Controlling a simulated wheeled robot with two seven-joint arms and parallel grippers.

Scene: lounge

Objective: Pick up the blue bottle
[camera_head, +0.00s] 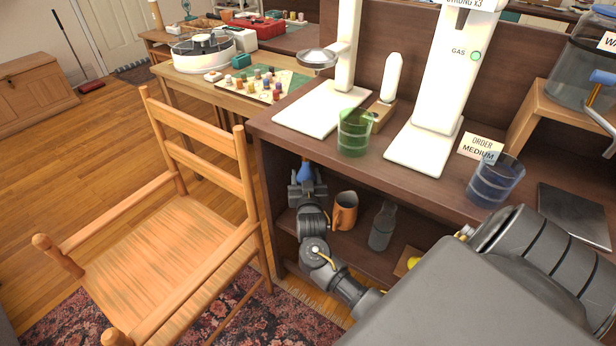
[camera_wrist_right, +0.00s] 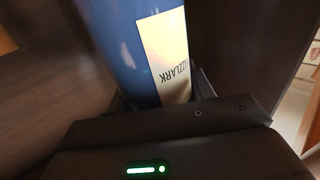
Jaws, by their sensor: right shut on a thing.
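The blue bottle (camera_head: 305,171) stands on the shelf under the dark counter, at its left end. Only its upper part shows in the head view. My right gripper (camera_head: 306,188) is at the bottle, with its arm reaching up from below. In the right wrist view the blue bottle (camera_wrist_right: 125,45) rises from between the jaws, with a cream label partly reading "IZZLARK". My right gripper (camera_wrist_right: 160,98) is shut on it. The bottle's base is hidden, and I cannot tell whether it touches the shelf. My left gripper is not in view.
The dark counter (camera_head: 300,142) lies overhead, bearing a green cup (camera_head: 354,133). A wooden chair (camera_head: 165,235) stands close at left.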

